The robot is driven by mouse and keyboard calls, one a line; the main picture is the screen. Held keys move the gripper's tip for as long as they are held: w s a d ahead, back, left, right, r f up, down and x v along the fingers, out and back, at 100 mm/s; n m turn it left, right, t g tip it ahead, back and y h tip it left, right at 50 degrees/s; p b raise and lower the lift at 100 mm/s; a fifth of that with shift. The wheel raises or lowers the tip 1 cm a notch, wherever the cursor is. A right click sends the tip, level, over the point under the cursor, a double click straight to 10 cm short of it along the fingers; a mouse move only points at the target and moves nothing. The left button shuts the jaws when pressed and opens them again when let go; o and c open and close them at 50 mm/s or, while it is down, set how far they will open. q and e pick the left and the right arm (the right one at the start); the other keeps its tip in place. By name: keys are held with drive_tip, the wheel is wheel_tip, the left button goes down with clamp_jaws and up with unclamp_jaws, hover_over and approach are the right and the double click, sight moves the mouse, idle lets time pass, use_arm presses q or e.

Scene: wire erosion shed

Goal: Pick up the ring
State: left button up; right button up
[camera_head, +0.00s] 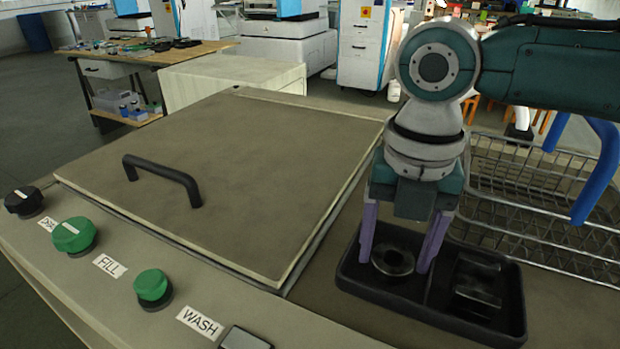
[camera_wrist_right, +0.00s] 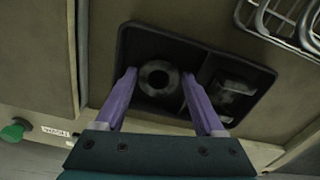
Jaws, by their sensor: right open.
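The ring (camera_head: 393,260) is a dark metal ring with a round hole, lying in the left compartment of a black tray (camera_head: 436,310). It also shows in the right wrist view (camera_wrist_right: 158,78). My right gripper (camera_head: 396,264) points down over that compartment. Its two purple fingers are open, one on each side of the ring, and I see a gap between each finger and the ring in the right wrist view (camera_wrist_right: 158,76). I cannot tell how far the fingertips reach down beside it. My left gripper is not in view.
A dark metal block (camera_head: 478,285) lies in the tray's right compartment. A wire basket (camera_head: 545,200) with blue handles stands behind the tray at right. A large lid (camera_head: 240,170) with a black handle (camera_head: 162,178) is at left. Green knobs (camera_head: 73,236) line the front panel.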

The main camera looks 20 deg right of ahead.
clamp_jaws()
idle(0.6)
